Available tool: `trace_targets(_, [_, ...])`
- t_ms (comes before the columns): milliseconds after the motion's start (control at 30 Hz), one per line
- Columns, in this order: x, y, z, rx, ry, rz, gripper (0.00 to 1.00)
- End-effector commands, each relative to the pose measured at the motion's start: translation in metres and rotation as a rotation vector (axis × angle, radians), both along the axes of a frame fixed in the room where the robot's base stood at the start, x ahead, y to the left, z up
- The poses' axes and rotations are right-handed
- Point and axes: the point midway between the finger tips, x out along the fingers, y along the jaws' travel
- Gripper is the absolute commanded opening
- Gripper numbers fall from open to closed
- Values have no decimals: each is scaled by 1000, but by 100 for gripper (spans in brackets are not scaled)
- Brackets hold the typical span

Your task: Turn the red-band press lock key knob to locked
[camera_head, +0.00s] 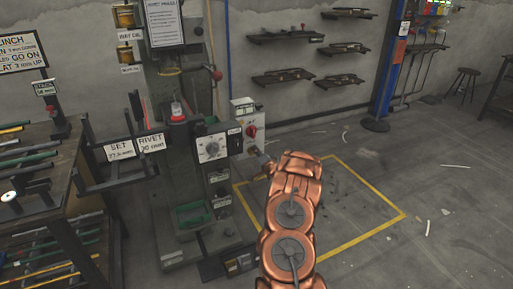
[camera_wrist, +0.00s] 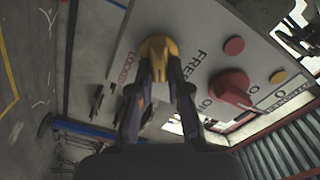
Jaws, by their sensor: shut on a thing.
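A yellow key knob (camera_wrist: 158,46) sits on a pale panel (camera_wrist: 222,48) in the wrist view, between the labels LOCKED (camera_wrist: 127,67) and FREE (camera_wrist: 197,58). My gripper (camera_wrist: 164,75) is shut on this knob, one dark finger on each side. The fingers cover part of the knob, so I cannot tell exactly which label it points to. In the head view my gripper (camera_head: 265,166) is at the lower right side of the press (camera_head: 175,85), just below its grey switch box (camera_head: 240,107). The knob cannot be made out there.
A larger red knob (camera_wrist: 230,88), a red button (camera_wrist: 234,46) and a yellow button (camera_wrist: 278,77) sit beside the key knob. A rack of bars (camera_head: 25,165) stands at left. The yellow-outlined floor area (camera_head: 350,185) is clear apart from small litter.

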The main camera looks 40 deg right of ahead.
Motion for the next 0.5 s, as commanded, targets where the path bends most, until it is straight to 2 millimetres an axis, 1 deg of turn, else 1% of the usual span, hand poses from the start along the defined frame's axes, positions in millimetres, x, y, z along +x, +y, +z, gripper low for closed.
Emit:
trace_targets(33, [0,-2,4,40,-16,-2,0])
trace_targets(300, [-2,-3,-3,264,-92,-4,0])
trace_targets(500, [-1,-3,-5,389,-136,-3,0])
